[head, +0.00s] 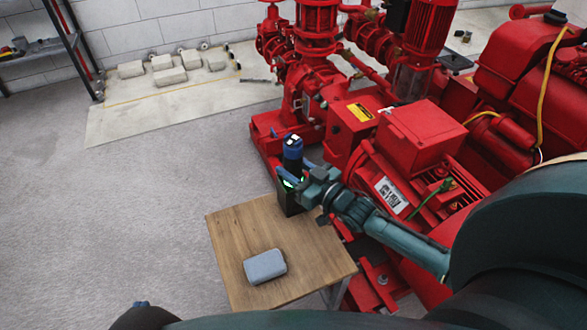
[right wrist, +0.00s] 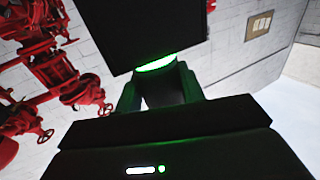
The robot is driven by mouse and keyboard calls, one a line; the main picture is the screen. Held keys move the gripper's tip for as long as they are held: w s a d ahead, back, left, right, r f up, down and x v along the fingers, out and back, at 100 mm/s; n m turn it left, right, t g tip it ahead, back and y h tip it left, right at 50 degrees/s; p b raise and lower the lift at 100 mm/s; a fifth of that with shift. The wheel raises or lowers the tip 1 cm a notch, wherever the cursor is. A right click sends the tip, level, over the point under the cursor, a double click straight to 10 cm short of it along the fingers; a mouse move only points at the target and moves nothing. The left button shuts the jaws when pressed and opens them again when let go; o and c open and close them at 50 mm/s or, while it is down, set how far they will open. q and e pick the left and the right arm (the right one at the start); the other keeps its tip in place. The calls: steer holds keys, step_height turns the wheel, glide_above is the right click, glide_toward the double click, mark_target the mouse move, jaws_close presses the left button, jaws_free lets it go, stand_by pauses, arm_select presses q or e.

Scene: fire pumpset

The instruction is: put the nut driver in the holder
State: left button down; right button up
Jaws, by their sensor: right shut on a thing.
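A dark upright tool with a blue upper part, which I take for the nut driver (head: 292,148), stands at the far corner of a small wooden table. The right wrist view shows a black block above a green glowing ring (right wrist: 156,62) between my fingers. My left gripper (head: 140,304) shows only as a small blue-tipped part at the bottom edge.
A grey case (head: 265,266) lies on the wooden table (head: 235,230). The red pumpset (head: 400,140) stands close behind and right of the table. Floor to the left is clear. A metal shelf (head: 50,47) and pale blocks (head: 170,76) are by the wall.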

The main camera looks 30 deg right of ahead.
arm_select(q)
steer(key=shift+a+f, duration=0.1)
arm_select(e)
steer(key=o, duration=1.1)
steer(key=shift+f, duration=0.1)
steer(key=shift+s+r, duration=0.1)
steer(key=shift+r, duration=0.1)
steer(key=p+v, duration=0.2)
steer(key=v, duration=0.9)
arm_select(q)
steer(key=r, duration=0.1)
steer(key=a+r+n, duration=0.1)
steer(key=shift+s+r, duration=0.3)
steer(key=shift+s, duration=0.05)
arm_select(e)
steer(key=s+a+r+g, duration=0.1)
steer(key=s+a+r, duration=0.1)
steer(key=a, duration=0.3)
steer(key=s+a+r+g, duration=0.1)
steer(key=s+a+r, duration=0.1)
steer(key=s+a, duration=0.3)
steer(key=s+a+r+g+h, duration=0.1)
steer(key=s+a+r, duration=0.2)
steer(key=s+a, duration=0.1)
steer(key=shift+a, duration=0.7)
arm_select(q)
steer(key=shift+w+r+t, duration=0.1)
steer(key=shift+w+t, duration=0.05)
steer(key=shift+t, duration=0.15)
